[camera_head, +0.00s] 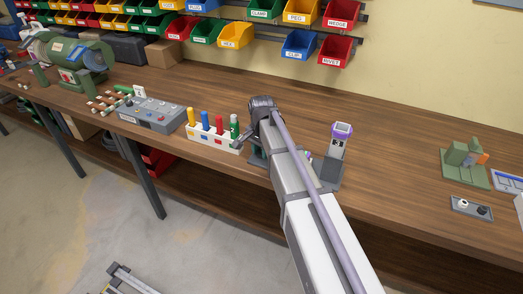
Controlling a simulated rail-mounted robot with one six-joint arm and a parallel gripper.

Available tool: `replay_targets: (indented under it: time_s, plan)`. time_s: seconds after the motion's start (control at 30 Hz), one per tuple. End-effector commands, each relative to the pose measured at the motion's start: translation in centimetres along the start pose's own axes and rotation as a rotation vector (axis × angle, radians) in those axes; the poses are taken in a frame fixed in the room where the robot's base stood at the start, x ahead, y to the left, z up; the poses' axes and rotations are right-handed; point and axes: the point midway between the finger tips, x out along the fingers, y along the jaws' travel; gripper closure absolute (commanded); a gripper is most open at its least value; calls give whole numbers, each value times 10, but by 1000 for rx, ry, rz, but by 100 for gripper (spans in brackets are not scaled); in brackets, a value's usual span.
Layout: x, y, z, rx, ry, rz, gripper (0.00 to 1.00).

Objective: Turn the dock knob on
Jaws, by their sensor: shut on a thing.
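My gripper (244,138) hangs from the wrist of my arm, low over the bench, just right of the green peg of a white rack. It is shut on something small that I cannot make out. I see no part that I can surely call the dock knob. A device with a purple-rimmed top (342,130) stands upright just right of my arm. A dark and green base (256,156) shows partly left of my forearm. My arm hides much of the area between these two.
The white rack (212,138) holds yellow, blue, red and green pegs. A green fixture (466,162) and a small grey tray (472,207) stand at right. The wooden bench (400,150) is clear between.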

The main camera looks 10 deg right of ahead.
Motion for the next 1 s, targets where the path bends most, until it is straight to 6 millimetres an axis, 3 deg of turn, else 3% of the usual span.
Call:
replay_targets:
  time_s: [0.63,0.67,0.9,1.0]
  plan:
    - [0,0,0,64,-1,1,91]
    - [0,0,0,64,-1,1,66]
    - [0,0,0,63,0,0,43]
    - [0,0,0,63,0,0,42]
